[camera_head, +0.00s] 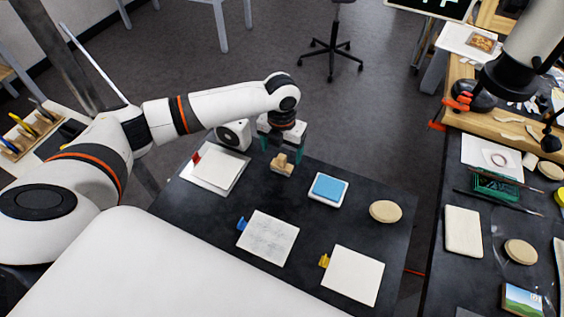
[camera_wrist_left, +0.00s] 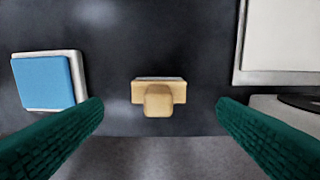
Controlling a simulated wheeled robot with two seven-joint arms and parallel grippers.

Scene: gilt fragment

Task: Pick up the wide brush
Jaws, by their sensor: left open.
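The wide brush (camera_head: 282,165) is a small pale wooden block with a raised handle, standing near the far edge of the dark table (camera_head: 330,226). In the left wrist view the brush (camera_wrist_left: 159,95) sits centred between my green fingers, with a thin grey strip along its far side. My left gripper (camera_head: 283,150) is open and points down over the brush. The fingers stand apart on either side of it, and no contact shows.
A blue pad on a white tray (camera_head: 342,198) lies right of the brush. White panels (camera_head: 215,168) and a white round-faced device (camera_head: 233,134) are to its left. A wooden disc (camera_head: 386,211) and two pale tiles (camera_head: 268,238) lie nearer. A cluttered second table stands right.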

